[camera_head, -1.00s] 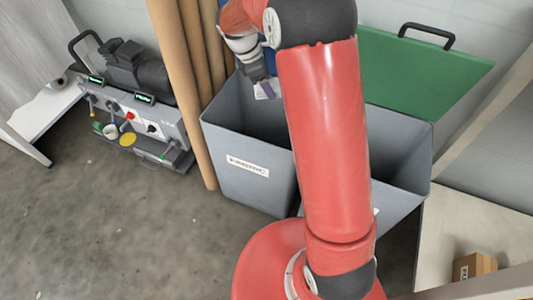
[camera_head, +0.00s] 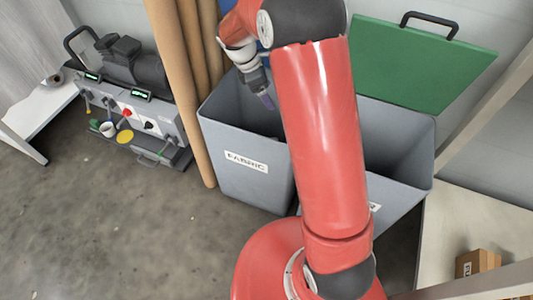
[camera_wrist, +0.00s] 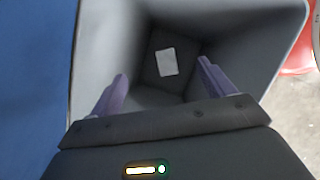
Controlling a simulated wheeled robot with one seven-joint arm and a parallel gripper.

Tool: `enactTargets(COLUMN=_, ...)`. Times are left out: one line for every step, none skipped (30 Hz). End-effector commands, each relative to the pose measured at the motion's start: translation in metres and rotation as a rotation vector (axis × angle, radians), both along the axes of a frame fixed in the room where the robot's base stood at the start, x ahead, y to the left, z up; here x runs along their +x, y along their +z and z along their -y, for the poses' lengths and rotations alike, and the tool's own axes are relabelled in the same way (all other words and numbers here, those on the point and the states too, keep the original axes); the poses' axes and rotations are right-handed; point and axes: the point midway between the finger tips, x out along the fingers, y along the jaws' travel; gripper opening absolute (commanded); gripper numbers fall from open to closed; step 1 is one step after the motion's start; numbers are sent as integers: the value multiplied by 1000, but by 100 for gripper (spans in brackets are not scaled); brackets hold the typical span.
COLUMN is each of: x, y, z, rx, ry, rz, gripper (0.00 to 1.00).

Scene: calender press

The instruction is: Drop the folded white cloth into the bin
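The folded white cloth (camera_wrist: 166,62) lies flat on the floor of a grey bin (camera_wrist: 235,45), seen from above in the wrist view. This appears to be the left bin (camera_head: 240,185) in the head view, which carries a FABRIC label. My gripper (camera_wrist: 163,70) is open, with its two purple fingers well apart and nothing between them. It points down into the bin, above the cloth and apart from it. In the head view my gripper (camera_head: 266,99) hangs at the opening of the FABRIC bin; the cloth is hidden there by the bin's walls.
A second grey bin (camera_head: 405,170) stands to the right, partly behind my arm, with a green panel (camera_head: 420,70) behind it. Brown rolls (camera_head: 175,80) stand left of the bins. A machine (camera_head: 135,85) sits further left. A small cardboard box (camera_head: 477,263) lies at the right.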

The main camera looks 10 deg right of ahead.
Motion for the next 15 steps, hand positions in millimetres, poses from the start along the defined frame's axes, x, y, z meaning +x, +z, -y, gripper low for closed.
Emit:
enactTargets(x=0, y=0, z=0, rx=0, ry=0, rz=0, gripper=81)
enactTargets(x=0, y=0, z=0, rx=0, ry=0, rz=0, gripper=81)
enactTargets(x=0, y=0, z=0, rx=0, ry=0, rz=0, gripper=81)
enactTargets(x=0, y=0, z=0, rx=0, ry=0, rz=0, gripper=81)
enactTargets(x=0, y=0, z=0, rx=0, ry=0, rz=0, gripper=81)
enactTargets(x=0, y=0, z=0, rx=0, ry=0, rz=0, gripper=81)
enactTargets(x=0, y=1, z=-1, rx=0, ry=0, rz=1, gripper=81)
enactTargets(x=0, y=3, z=-1, rx=1, ry=0, rz=1, gripper=81)
enactTargets(x=1, y=6, z=-3, rx=1, ry=1, rz=3, gripper=81)
enactTargets(x=1, y=9, z=-4, rx=1, ry=2, rz=4, gripper=81)
enactTargets(x=2, y=14, z=-6, rx=1, ry=1, rz=4, gripper=81)
enactTargets(x=2, y=20, z=-8, rx=2, ry=2, rz=5, gripper=81)
enactTargets(x=2, y=24, z=-10, rx=2, ry=2, rz=5, gripper=81)
enactTargets(x=2, y=29, z=-12, rx=1, ry=2, rz=4, gripper=81)
enactTargets(x=3, y=36, z=-15, rx=1, ry=2, rz=5, gripper=81)
